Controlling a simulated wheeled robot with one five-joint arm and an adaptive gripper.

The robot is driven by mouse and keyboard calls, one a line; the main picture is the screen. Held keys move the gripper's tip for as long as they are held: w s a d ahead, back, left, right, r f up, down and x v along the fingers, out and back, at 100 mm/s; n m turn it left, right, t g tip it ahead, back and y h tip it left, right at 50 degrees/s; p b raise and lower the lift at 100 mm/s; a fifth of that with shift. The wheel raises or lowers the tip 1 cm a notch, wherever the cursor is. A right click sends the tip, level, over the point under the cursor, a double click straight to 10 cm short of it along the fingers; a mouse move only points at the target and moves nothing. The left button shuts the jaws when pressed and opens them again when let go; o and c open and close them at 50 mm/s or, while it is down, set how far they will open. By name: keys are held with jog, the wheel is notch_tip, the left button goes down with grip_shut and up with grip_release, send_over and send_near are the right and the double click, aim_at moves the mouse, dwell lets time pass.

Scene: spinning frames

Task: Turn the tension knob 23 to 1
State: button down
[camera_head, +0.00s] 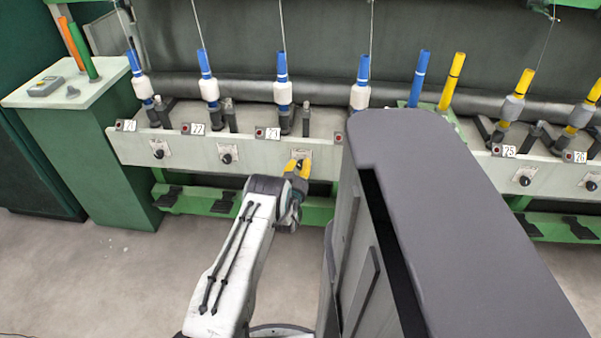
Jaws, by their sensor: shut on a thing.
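The tension knob 23 sits on the pale front rail below the label 23 (267,134). Its dial plate (302,154) shows just above my gripper. My gripper (297,166), with yellow fingers, is at the plate and shut on the knob. The fingers hide the knob itself, so its setting cannot be read. The white bobbin (283,92) on a blue tube stands above, with a thread running up.
Knobs 21 (159,154) and 22 (227,158) lie to the left, and knob 25 (525,181) to the right. A green cabinet (130,160) stands at the left with tubes on top. My dark column hides part of the rail at the right. The floor in front is clear.

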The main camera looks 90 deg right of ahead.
jog(key=shift+d+m+b, duration=0.1)
jog(key=shift+m+b, duration=0.4)
jog(key=shift+b, duration=2.15)
jog(key=shift+r+b, duration=0.25)
jog(key=shift+b, duration=0.25)
jog(key=c, duration=0.9)
grip_release()
jog(key=shift+f, duration=0.15)
jog(key=shift+o, duration=0.2)
jog(key=shift+w+a+f, duration=0.1)
jog(key=shift+w+a, duration=0.05)
jog(key=shift+a, duration=0.35)
jog(key=v, duration=1.1)
